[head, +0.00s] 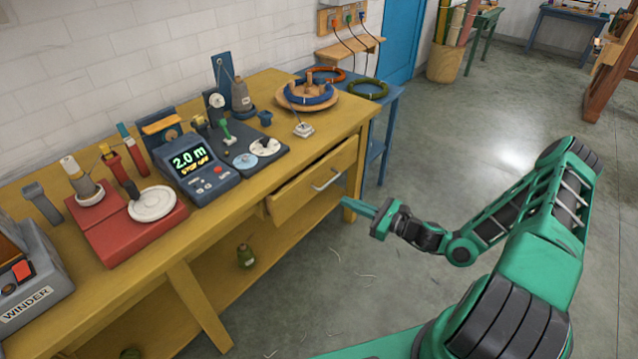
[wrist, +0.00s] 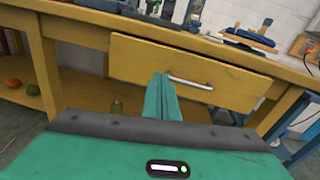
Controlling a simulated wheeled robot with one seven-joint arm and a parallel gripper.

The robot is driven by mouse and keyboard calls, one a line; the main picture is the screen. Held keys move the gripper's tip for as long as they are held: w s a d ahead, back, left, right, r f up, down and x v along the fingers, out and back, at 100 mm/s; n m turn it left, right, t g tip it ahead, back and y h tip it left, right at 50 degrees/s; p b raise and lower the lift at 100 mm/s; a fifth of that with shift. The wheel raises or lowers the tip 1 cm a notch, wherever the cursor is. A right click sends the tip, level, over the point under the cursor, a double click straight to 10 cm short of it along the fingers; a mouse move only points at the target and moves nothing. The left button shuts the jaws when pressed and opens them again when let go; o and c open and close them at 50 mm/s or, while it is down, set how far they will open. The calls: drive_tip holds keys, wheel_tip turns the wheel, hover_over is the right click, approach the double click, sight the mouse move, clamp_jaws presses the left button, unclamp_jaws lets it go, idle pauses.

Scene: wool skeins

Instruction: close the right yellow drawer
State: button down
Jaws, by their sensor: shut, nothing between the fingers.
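The right yellow drawer (head: 312,185) sits under the right end of the yellow workbench and stands partly pulled out, with a dark gap above its front. Its silver bar handle (head: 327,180) shows on the front. In the wrist view the drawer front (wrist: 145,60) faces me, with the handle (wrist: 190,83) just right of my fingers. My gripper (head: 365,207) is shut and empty, in front of the drawer and a little right of and below the handle in the head view. Its closed fingers (wrist: 161,82) point at the drawer front; I cannot tell whether they touch it.
The yellow workbench (head: 228,196) carries a blue meter (head: 196,168), a red scale base (head: 128,225) and a grey winder (head: 30,275). A green bottle (head: 245,256) stands on the lower shelf. A blue side table (head: 385,120) stands beyond the bench. The floor right of the bench is open.

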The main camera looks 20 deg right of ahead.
sight(311, 177)
drive_tip(key=w+a, duration=0.2)
drive_tip(key=w, duration=0.2)
drive_tip(key=w+a+m+t, duration=0.1)
drive_tip(key=w+a, duration=0.1)
drive_tip(key=w, duration=0.2)
drive_tip(key=w+a+m+h, duration=0.1)
drive_tip(key=w+a, duration=0.2)
drive_tip(key=w, duration=0.1)
drive_tip(key=shift+w+f+t, duration=0.1)
drive_tip(key=shift+w+t, duration=0.1)
drive_tip(key=shift+t, duration=0.1)
